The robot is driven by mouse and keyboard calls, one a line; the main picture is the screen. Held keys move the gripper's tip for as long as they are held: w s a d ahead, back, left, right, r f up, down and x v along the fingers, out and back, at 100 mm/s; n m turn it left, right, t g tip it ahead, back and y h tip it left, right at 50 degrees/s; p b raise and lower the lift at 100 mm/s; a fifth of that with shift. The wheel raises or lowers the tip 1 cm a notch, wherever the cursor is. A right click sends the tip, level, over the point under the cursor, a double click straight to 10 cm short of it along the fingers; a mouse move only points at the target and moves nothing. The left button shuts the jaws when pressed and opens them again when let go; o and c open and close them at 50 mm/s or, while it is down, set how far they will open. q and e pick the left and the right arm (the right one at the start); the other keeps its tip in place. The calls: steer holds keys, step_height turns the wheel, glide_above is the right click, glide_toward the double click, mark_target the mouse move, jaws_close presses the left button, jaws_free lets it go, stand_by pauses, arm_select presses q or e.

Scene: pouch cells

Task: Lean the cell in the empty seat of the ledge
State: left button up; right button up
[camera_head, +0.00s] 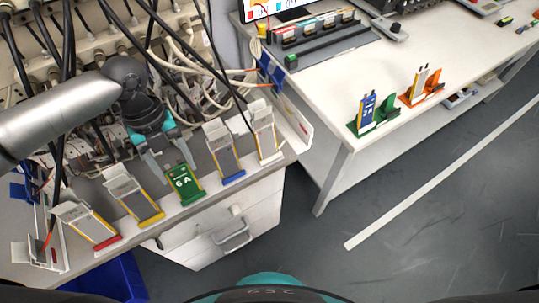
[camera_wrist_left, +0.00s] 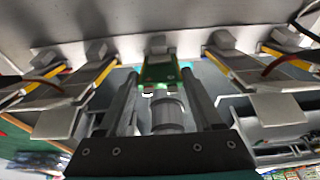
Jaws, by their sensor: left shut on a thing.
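A green pouch cell (camera_head: 184,183) marked "6A" stands tilted at the middle place of the row along the ledge (camera_head: 250,176). My left gripper (camera_head: 168,166) is over its upper end, shut on it. In the left wrist view the cell (camera_wrist_left: 158,72) shows as a green piece between the two fingers of the gripper (camera_wrist_left: 161,88). The cell's lower end is at the ledge's front edge; I cannot tell whether it bears its weight there. The gripper hides the cell's top and most of the seat behind it. My right gripper is not in view.
Neighbouring ledge stands have yellow (camera_head: 133,204), red (camera_head: 88,226), blue (camera_head: 225,153) and pale (camera_head: 264,132) parts, close on both sides. Hanging cables (camera_head: 185,45) crowd behind. The white table (camera_head: 320,100) at right holds a blue cell (camera_head: 367,108) in a green stand (camera_head: 384,122) and an orange stand (camera_head: 426,92).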

arm_select(q)
steer(key=shift+f, duration=0.3)
steer(key=o, duration=1)
steer(key=shift+r, duration=0.15)
steer(key=p+v, duration=0.3)
steer(key=p, duration=0.1)
steer(key=p+v, duration=0.4)
steer(key=s+p+v, duration=0.1)
steer(key=p+v, duration=0.3)
steer(key=shift+d+r, duration=0.2)
steer(key=shift+d, duration=0.05)
stand_by(0.4)
stand_by(0.4)
